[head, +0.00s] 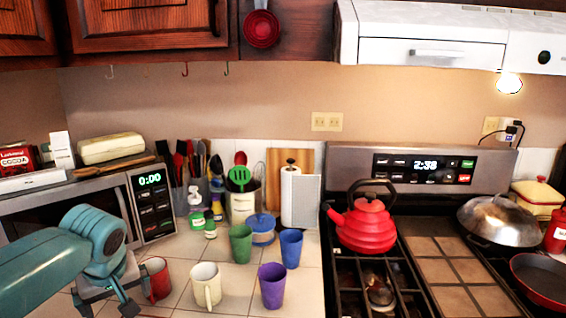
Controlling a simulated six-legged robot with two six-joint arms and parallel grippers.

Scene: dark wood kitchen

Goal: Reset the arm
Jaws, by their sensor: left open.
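My left arm, teal, comes in from the left edge in front of the microwave. Its left gripper (105,306) points down at the lower left, with its dark fingers apart. A red mug (158,280) stands on the tiled counter just right of the gripper, close to the right finger. I cannot tell whether they touch. Nothing shows between the fingers, though the lower part is near the frame's bottom edge. My right gripper is not in view.
A cream mug (205,284), purple cup (272,285), green cup (241,244) and blue cup (291,248) stand on the counter (235,302). The microwave (152,203) is behind my arm. A red kettle (364,227) sits on the stove at right.

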